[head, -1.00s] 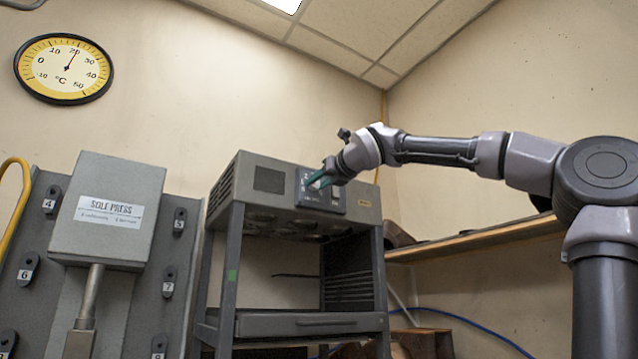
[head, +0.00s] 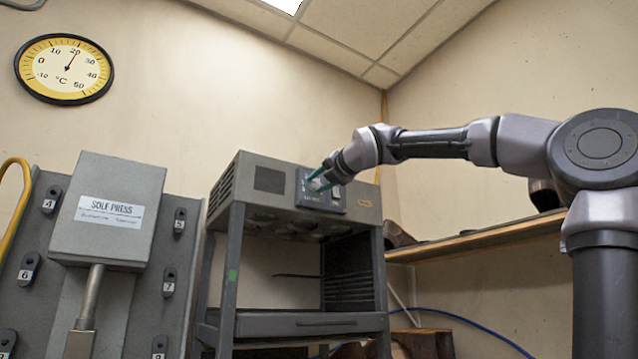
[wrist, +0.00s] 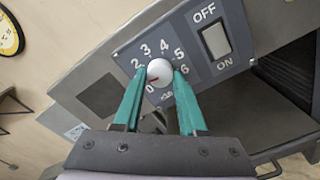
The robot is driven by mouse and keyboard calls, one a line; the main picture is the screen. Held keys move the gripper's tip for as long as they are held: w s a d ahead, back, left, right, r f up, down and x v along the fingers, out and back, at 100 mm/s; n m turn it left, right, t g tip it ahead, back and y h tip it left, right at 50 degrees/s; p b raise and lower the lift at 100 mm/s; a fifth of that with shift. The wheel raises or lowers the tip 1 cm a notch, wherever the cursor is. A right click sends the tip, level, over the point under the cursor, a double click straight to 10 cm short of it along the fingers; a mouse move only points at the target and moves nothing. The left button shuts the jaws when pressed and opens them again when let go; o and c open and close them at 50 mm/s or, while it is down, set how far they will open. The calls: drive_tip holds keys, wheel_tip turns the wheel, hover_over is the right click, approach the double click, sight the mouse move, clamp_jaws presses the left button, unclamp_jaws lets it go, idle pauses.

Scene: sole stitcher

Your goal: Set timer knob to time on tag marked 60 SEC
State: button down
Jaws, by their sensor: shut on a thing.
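The timer knob (wrist: 160,71) is a round white knob on a blue-grey control panel (wrist: 125,52), in the wrist view. Numbers run around it; 0, 2, 3, 4, 5 and 6 show, while the place of 1 is behind my left finger. A small red mark on the knob points to the lower left, seemingly between 0 and 1. My gripper (wrist: 159,76) has its two teal fingers closed on the knob's sides. In the head view my gripper (head: 321,180) is at the panel and largely hides the knob. No tag reading 60 SEC is legible.
An OFF/ON rocker switch (wrist: 215,40) sits right of the knob on the same panel. The grey machine (head: 270,205) carries the panel on its upper front. A sole press (head: 108,210) stands at left, and a wooden shelf (head: 480,240) runs below my arm.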

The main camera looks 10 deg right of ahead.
drive_tip(key=m, duration=0.5)
drive_tip(key=shift+m, duration=0.3)
drive_tip(key=m, duration=0.4)
drive_tip(key=shift+m, duration=0.3)
drive_tip(key=m, duration=0.4)
drive_tip(key=shift+m, duration=0.3)
drive_tip(key=m, duration=1)
drive_tip(key=shift+m, duration=0.4)
drive_tip(key=m, duration=0.4)
drive_tip(key=shift+m, duration=0.3)
drive_tip(key=m, duration=0.5)
drive_tip(key=shift+d, duration=0.1)
drive_tip(key=m, duration=0.5)
